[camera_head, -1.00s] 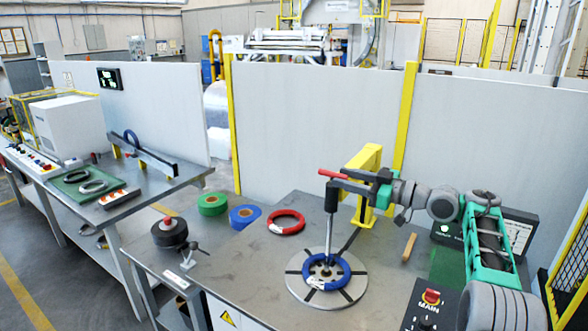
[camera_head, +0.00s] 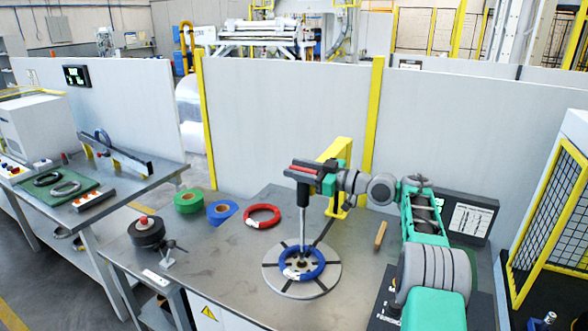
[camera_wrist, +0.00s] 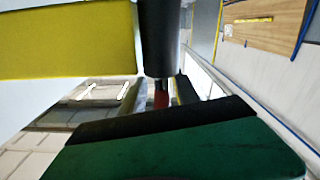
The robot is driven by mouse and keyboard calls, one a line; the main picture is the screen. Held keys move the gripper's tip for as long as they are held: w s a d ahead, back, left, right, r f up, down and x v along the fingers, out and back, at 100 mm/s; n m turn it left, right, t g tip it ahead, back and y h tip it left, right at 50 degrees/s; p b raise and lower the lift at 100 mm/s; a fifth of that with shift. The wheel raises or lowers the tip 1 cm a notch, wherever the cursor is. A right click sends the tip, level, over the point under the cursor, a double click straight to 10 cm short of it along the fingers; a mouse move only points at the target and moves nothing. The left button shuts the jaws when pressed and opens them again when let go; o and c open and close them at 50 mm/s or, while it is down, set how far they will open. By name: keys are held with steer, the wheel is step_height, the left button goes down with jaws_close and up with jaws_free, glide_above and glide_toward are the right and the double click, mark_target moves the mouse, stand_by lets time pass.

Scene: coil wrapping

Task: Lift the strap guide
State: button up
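The strap guide, as I take it, is the upright tool with a dark thick grip (camera_head: 303,190) and a thin metal rod (camera_head: 302,228). The rod reaches down to the middle of the blue coil (camera_head: 317,264) on the round slotted plate (camera_head: 276,279). A red bar (camera_head: 303,168) shows at the top. My gripper (camera_head: 305,177) is level with the top of the grip, its dark fingers overlapping it from the right. In the wrist view, a dark cylinder (camera_wrist: 157,38) stands close to a black-and-green finger. Whether the fingers are closed on it cannot be told.
A yellow post (camera_head: 340,150) stands just behind my gripper. A red ring (camera_head: 262,216), blue roll (camera_head: 221,212), green roll (camera_head: 188,201) and black roll (camera_head: 146,232) lie to the left. A wooden stick (camera_head: 380,235) lies at right. Grey panels (camera_head: 285,130) stand behind.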

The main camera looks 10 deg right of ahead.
steer(key=shift+a, duration=0.15)
steer(key=shift+a, duration=0.1)
steer(key=c, duration=0.3)
jaws_close()
stand_by(0.8)
